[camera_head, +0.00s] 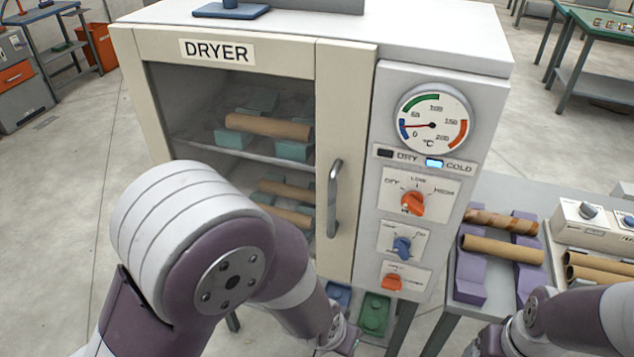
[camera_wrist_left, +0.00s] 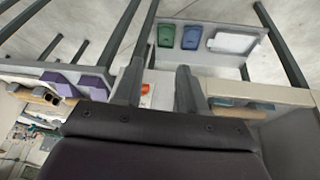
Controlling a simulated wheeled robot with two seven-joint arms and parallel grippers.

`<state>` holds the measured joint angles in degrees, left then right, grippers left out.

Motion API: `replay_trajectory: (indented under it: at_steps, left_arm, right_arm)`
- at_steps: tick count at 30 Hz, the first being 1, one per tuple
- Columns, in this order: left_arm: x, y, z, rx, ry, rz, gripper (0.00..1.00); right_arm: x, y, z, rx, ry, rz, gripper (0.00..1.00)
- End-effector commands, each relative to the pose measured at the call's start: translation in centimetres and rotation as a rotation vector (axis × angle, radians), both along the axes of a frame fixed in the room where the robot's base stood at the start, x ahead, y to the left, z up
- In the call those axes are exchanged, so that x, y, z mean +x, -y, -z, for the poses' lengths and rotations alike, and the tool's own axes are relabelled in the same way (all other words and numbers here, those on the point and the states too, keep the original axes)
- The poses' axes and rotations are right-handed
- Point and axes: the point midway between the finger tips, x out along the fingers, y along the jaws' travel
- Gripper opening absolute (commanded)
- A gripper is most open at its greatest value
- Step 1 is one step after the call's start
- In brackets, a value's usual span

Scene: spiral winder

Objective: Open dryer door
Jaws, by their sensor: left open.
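The cream dryer door (camera_head: 345,120), with its DRYER label and glass window, looks closed in the head view. Its silver vertical handle (camera_head: 335,198) is on the right side of the door. My left gripper (camera_head: 340,335) is low, below the handle and apart from it, partly hidden by my left arm. In the left wrist view its two fingers (camera_wrist_left: 157,80) are spread and empty. My right wrist enters at the bottom right of the head view; its fingertips do not show clearly.
Brown tubes (camera_head: 268,127) lie on supports inside the dryer. The control panel (camera_head: 440,75) has a gauge and knobs. Green (camera_head: 374,313) and blue bins sit below the dryer. A side table at right holds tubes (camera_head: 502,249) on purple supports. Open floor lies left.

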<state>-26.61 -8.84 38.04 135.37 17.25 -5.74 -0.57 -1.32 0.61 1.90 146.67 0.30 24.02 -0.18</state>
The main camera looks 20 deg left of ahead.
Motion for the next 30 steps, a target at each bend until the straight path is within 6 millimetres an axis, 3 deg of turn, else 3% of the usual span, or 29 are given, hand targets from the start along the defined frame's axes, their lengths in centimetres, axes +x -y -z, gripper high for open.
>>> replay_trajectory:
  at_steps: [2,4,8,12,17,30]
  left_arm:
    - [2.2,1.1,-0.5,-0.029,0.209,-0.055,0.41]
    - [4.6,0.6,-1.6,-0.034,0.435,-0.130,0.41]
    - [7.8,-2.9,-5.6,0.018,0.845,-0.278,0.41]
    - [9.0,-5.2,-10.8,0.067,1.138,-0.372,0.41]
    - [9.9,-5.8,-12.7,0.078,1.224,-0.382,0.41]
    - [19.5,-7.7,-12.7,0.078,1.220,-0.378,0.41]
  right_arm:
    - [0.0,0.0,-1.4,0.000,0.000,0.000,0.79]
    - [0.0,0.0,-1.8,0.000,0.000,0.000,0.79]
    - [0.0,0.0,-1.7,0.000,-0.001,0.000,0.79]
    - [0.0,0.0,-1.6,0.000,-0.001,0.000,0.79]
    - [0.0,0.0,-1.9,0.000,-0.001,0.000,0.79]
    - [0.0,0.0,-3.6,0.000,0.000,0.000,0.79]
